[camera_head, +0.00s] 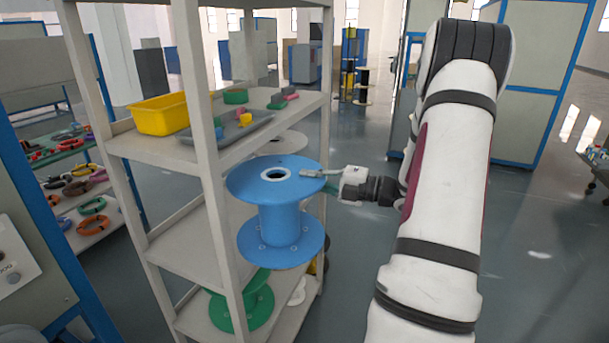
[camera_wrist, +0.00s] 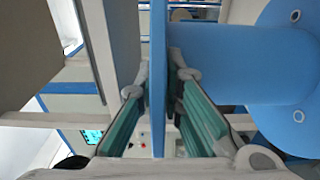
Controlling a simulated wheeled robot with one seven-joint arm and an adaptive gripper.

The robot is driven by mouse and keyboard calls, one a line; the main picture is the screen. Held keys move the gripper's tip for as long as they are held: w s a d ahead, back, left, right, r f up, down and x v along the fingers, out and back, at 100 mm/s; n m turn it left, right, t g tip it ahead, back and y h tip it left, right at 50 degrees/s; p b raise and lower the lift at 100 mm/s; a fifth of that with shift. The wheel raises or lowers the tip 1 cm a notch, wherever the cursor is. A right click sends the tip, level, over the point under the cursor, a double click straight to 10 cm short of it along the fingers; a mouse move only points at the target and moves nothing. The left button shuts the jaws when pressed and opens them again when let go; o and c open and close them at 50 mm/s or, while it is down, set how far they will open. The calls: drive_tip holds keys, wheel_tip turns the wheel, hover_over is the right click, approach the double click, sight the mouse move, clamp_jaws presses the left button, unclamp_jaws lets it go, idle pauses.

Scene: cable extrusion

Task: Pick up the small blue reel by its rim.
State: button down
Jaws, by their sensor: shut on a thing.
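The small blue reel (camera_head: 279,222) is upright in the head view, in front of the shelf rack. Its top flange has a dark centre hole. My gripper (camera_head: 318,173) is at the right edge of the top flange, shut on that rim. In the wrist view the blue flange (camera_wrist: 158,60) stands edge-on between the two green-lined fingers of my gripper (camera_wrist: 159,95). The reel's barrel (camera_wrist: 218,62) and other flange show to the right. I cannot tell from these views whether the reel's lower flange touches a shelf.
The rack's pale posts (camera_head: 205,150) stand close to the reel's left. Its upper shelf (camera_head: 165,150) holds a yellow bin (camera_head: 160,114) and a grey tray (camera_head: 232,129). A green reel (camera_head: 240,305) sits lower. Open floor (camera_head: 540,250) lies to the right.

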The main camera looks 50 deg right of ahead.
drive_tip(key=p+v, duration=0.7)
drive_tip(key=v, duration=0.8)
drive_tip(key=shift+s+a, duration=0.25)
drive_tip(key=shift+s, duration=0.25)
